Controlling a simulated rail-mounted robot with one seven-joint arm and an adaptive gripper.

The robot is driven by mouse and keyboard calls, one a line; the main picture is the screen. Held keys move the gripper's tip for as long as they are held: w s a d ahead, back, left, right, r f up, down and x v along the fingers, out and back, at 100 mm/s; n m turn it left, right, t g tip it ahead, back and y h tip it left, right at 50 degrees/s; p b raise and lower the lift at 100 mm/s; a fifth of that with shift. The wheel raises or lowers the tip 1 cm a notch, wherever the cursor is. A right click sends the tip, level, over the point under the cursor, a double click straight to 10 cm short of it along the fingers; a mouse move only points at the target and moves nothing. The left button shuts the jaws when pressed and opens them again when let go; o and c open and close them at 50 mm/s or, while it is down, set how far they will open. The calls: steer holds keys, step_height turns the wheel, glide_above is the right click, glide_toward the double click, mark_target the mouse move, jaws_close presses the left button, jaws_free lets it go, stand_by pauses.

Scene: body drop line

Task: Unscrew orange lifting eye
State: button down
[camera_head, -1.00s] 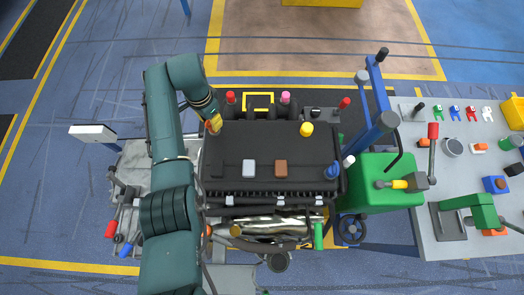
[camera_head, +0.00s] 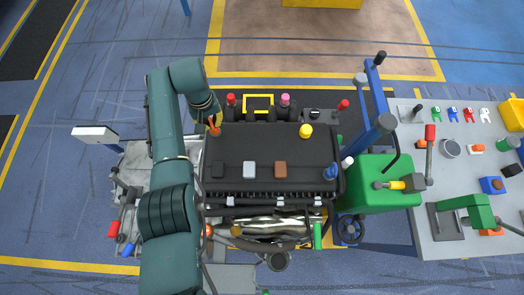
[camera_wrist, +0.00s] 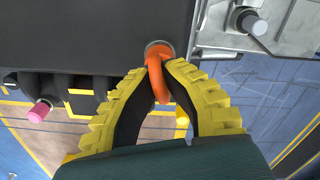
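The orange lifting eye (camera_wrist: 161,75) stands in a round metal seat at the edge of the black engine cover (camera_wrist: 70,30) in the wrist view. In the head view the orange lifting eye (camera_head: 215,128) shows at the cover's upper left corner, just below my gripper (camera_head: 212,118). My gripper's yellow ribbed fingers with dark inner pads (camera_wrist: 158,68) arch in from both sides in the wrist view. Their tips meet the orange eye, one on each side, and appear shut on it. The eye's lower part hangs between the fingers.
A yellow cap (camera_head: 306,130), a blue cap (camera_head: 331,171) and a red-tipped post (camera_head: 231,98) stand around the engine cover. A blue-posted stand (camera_head: 375,125) and green box (camera_head: 375,190) are to the right. A grey workbench (camera_head: 440,140) with tools lies beyond.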

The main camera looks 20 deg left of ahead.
steer(key=n, duration=0.7)
steer(key=shift+f, duration=0.1)
steer(key=n, duration=0.5)
steer(key=c, duration=1.6)
jaws_free()
steer(key=shift+n, duration=0.7)
steer(key=o, duration=0.4)
steer(key=shift+o, duration=0.2)
step_height(320, 180, up, 12)
